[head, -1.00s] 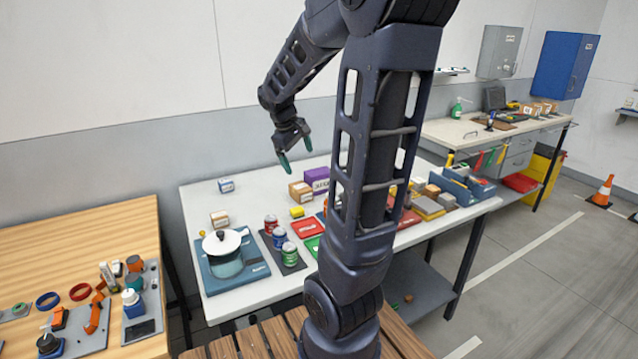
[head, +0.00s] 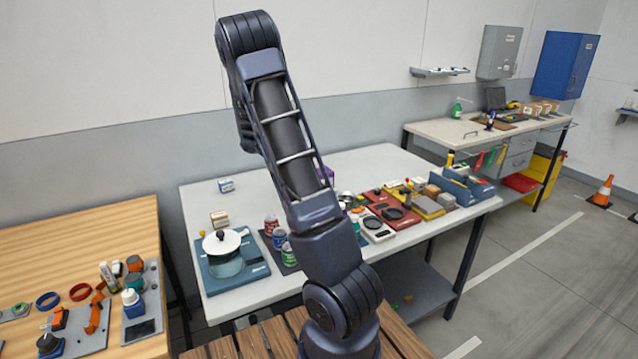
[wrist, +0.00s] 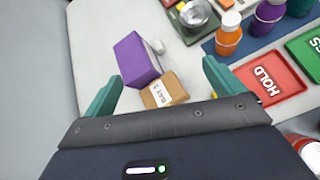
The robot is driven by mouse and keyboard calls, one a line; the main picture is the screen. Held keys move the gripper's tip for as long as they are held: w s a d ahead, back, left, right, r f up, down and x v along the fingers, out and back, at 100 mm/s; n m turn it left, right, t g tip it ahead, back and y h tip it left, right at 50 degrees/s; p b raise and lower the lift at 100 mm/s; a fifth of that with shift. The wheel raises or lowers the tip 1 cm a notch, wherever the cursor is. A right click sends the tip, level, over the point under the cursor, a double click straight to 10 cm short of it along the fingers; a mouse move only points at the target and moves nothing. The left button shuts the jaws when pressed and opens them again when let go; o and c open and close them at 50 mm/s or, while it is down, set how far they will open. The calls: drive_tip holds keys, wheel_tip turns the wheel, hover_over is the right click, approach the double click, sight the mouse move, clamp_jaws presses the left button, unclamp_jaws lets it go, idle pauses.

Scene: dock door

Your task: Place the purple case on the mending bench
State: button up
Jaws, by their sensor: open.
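The purple case (wrist: 137,60) lies on the white table, beyond my fingertips in the wrist view. In the head view only a sliver of it (head: 329,172) shows behind my arm. My gripper (wrist: 160,87) is open and empty, its teal fingers apart. A cardboard box (wrist: 163,91) with a white label sits between the fingertips in the picture, close beside the case. The head view hides my gripper behind my arm. No bench is labelled; a wooden-topped table (head: 75,235) stands at left and a workbench (head: 450,131) with drawers at back right.
The white table (head: 205,190) also holds a pot (head: 223,262), cans, a red HOLD tray (wrist: 268,80), bottles and a metal bowl (wrist: 194,16). The wooden table carries tools and rings, with bare wood at its back. An orange cone (head: 603,192) stands on the floor.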

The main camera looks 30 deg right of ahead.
drive_tip(key=w+f+n+h, duration=0.1)
drive_tip(key=w+f, duration=0.1)
drive_tip(key=w+d+f+n+h, duration=0.1)
drive_tip(key=w+f+n, duration=0.1)
drive_tip(key=w+f+n+t+h, duration=0.1)
drive_tip(key=w+f, duration=0.1)
drive_tip(key=w, duration=0.1)
drive_tip(key=shift+d+f, duration=0.1)
drive_tip(key=shift+d, duration=0.2)
drive_tip(key=shift+x, duration=5.35)
drive_tip(key=shift+s+f, duration=0.1)
drive_tip(key=shift+f, duration=0.05)
drive_tip(key=c, duration=1.6)
drive_tip(key=shift+n, duration=0.3)
wheel_tip(320, 180, up, 20)
drive_tip(key=shift+a+f, duration=0.1)
drive_tip(key=shift+a, duration=0.05)
drive_tip(key=shift+c, duration=0.2)
